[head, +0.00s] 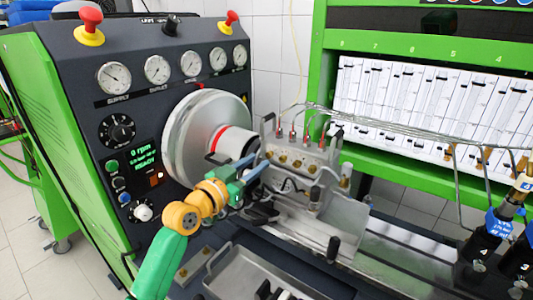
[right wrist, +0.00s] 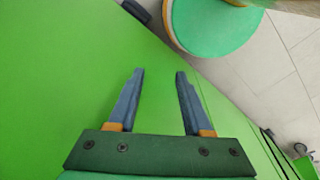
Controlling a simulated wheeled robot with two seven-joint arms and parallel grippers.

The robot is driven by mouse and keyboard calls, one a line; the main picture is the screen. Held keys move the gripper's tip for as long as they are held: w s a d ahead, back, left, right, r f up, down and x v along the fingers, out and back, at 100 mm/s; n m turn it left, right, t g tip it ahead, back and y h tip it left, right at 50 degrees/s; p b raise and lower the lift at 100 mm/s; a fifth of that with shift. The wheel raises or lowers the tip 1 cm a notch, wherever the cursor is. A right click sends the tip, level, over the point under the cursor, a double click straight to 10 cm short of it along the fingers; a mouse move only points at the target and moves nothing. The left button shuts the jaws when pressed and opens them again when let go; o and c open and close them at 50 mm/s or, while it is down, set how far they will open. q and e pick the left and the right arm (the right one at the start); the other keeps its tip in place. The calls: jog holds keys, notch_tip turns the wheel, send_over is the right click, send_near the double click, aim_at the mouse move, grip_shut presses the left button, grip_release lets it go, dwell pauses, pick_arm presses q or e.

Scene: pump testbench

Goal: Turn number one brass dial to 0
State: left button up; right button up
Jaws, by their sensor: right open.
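Several small brass knobs (head: 283,159) sit in a row on the front of the grey metal pump block (head: 300,150). Other brass parts (head: 513,204) top black cylinders with blue numbered tags at the right edge. I cannot read a number one on any of them. My left gripper (head: 262,161) is at the left side of the pump block, close to the brass knobs; its two fingers look apart with nothing between them. I cannot tell whether it touches the block. My right gripper (right wrist: 159,73) is open and empty in the right wrist view, over a green surface (right wrist: 60,80).
A large silver disc (head: 190,135) stands left of the pump block. The dark console (head: 75,60) carries several gauges, two red buttons and a display reading 0 rpm. A metal tray (head: 225,272) lies in front. Glass tubes (head: 430,100) stand on the green rack behind.

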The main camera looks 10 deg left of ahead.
aim_at(268, 156)
pick_arm(q)
jog(key=shift+w+d+r, duration=0.25)
jog(key=shift+w, duration=0.15)
jog(key=w, duration=0.1)
jog(key=w+d+f, duration=0.1)
jog(key=w, duration=0.1)
jog(key=shift+d, duration=0.2)
jog(key=shift+s+a+r, duration=0.15)
jog(key=shift+s, duration=0.15)
grip_shut()
pick_arm(e)
jog(key=shift+r, duration=0.3)
